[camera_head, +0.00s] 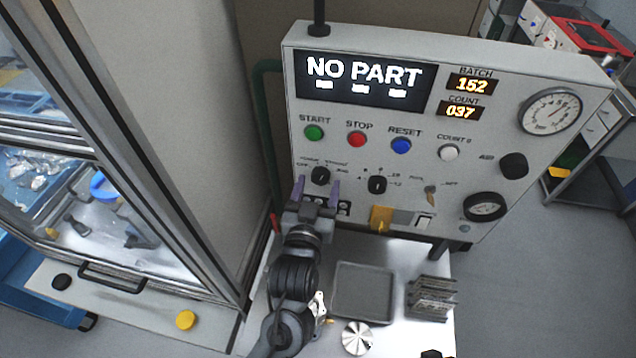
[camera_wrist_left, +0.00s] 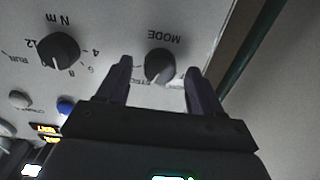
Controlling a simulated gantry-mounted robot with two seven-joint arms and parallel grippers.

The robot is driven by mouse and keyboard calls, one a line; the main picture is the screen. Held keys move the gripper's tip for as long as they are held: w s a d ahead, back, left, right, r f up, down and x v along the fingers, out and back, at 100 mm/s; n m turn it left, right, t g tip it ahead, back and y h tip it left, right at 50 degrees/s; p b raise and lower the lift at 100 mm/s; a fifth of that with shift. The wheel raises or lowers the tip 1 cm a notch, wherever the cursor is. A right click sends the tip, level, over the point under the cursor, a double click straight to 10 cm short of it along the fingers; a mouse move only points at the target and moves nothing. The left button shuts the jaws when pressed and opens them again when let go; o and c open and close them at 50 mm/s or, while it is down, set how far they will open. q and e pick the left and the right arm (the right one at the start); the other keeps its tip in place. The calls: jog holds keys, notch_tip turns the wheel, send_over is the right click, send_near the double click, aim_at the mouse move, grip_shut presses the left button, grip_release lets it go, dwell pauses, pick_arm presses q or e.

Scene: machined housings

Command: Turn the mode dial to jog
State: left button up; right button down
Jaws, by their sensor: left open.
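The mode dial (camera_head: 320,175) is a black knob at the lower left of the light grey control panel (camera_head: 450,58). Small position labels surround it, too small to read surely. In the left wrist view the mode dial (camera_wrist_left: 159,64) appears upside down under the word MODE, its white pointer toward the picture's lower edge. My left gripper (camera_head: 317,185) is open, with its two purple fingers on either side of the dial. In the wrist view the dial shows between the fingertips (camera_wrist_left: 160,68), with visible gaps on both sides. My right gripper is not seen.
A second black knob (camera_head: 377,184) stands just right of the mode dial. Start (camera_head: 314,132), stop (camera_head: 356,139) and reset (camera_head: 401,145) buttons lie above. The display (camera_head: 362,80) reads NO PART. A grey tray (camera_head: 364,291) and stacked plates (camera_head: 433,298) sit below the panel.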

pick_arm(q)
jog(key=shift+w, duration=0.45)
jog(key=c, duration=1)
jog(key=shift+r+m+p, duration=0.15)
jog(key=shift+m+p, duration=0.15)
jog(key=shift+p, duration=0.35)
jog(key=shift+c, duration=0.2)
jog(key=m+p, duration=0.5)
jog(key=p, duration=0.1)
jog(key=shift+r+p, duration=0.15)
jog(key=shift+p, duration=0.25)
jog(key=shift+f+m+p, duration=0.2)
jog(key=shift+m+p, duration=1.3)
jog(key=shift+m, duration=0.2)
